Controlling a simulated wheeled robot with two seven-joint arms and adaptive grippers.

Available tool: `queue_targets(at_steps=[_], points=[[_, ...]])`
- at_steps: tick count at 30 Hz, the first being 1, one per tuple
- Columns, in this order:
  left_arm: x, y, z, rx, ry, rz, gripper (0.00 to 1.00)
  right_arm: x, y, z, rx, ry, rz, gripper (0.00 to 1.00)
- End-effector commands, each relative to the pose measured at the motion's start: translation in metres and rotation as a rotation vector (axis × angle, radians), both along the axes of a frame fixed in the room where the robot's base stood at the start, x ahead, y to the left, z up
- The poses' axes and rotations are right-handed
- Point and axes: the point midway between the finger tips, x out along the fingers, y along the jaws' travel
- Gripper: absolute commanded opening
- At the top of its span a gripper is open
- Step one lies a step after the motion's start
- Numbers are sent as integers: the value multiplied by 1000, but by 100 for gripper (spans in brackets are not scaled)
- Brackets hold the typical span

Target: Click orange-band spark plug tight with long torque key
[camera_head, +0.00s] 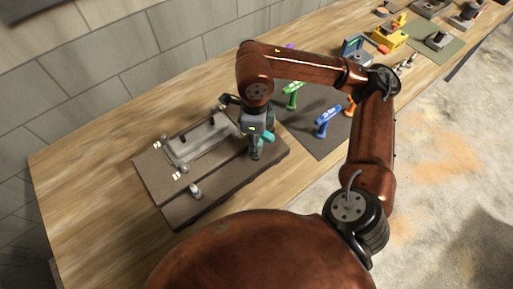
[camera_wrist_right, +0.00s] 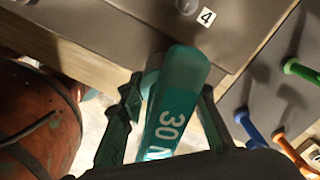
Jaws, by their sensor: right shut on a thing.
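The gripper and key are above the near right end of the dark engine plate (camera_head: 185,212); the key's lower end is hidden. In the wrist view the key's handle lies between the two fingers of the gripper (camera_wrist_right: 168,115). A small grey plug-like piece (camera_head: 196,190) stands near the plate's front, and another (camera_wrist_right: 186,5) is beside label 4. I cannot make out an orange band. My left gripper is not in view.
Green (camera_head: 292,92), blue (camera_head: 327,117) and orange (camera_head: 350,106) tools lie on a dark mat (camera_head: 318,150) right of the plate. A yellow box (camera_head: 390,38) and other items are farther back. The wooden bench (camera_head: 110,225) is clear left of the plate.

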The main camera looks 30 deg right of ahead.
Motion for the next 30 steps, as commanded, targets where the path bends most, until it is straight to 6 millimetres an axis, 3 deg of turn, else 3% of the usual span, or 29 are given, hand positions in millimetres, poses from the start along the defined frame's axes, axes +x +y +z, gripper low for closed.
queue_targets(at_steps=[21, 30], points=[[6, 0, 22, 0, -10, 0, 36, 1, -1, -1, 1, -1, -973, 0], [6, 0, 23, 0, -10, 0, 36, 1, -1, -3, 1, -1, -1072, 0]])
